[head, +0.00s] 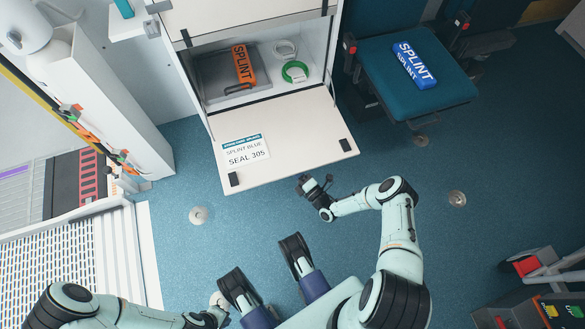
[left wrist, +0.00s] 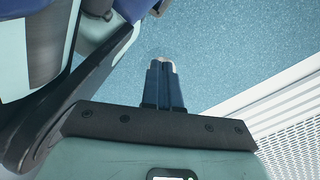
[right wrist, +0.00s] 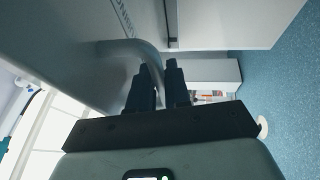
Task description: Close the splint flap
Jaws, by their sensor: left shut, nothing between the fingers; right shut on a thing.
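The splint flap (head: 295,130) is folded down and open below its cabinet, sticking out over the floor. It bears a label (head: 246,150) reading "SPLINT BLUE SEAL 305" and two black pads near its front corners. My right gripper (head: 312,184) is at the flap's front edge, right of its middle. In the right wrist view its fingers (right wrist: 160,82) are closed around a grey curved handle (right wrist: 148,56). My left gripper (head: 220,303) is low in the head view, partly hidden and away from the flap. In the left wrist view its fingers (left wrist: 164,80) are together and empty.
The open compartment (head: 222,98) holds an orange splint (head: 243,65), a green roll (head: 294,71) and a white roll. A blue splint (head: 414,64) lies on the seat (head: 438,92) at right. A ramp (head: 45,255) is at left. The floor (head: 180,225) before the flap is clear.

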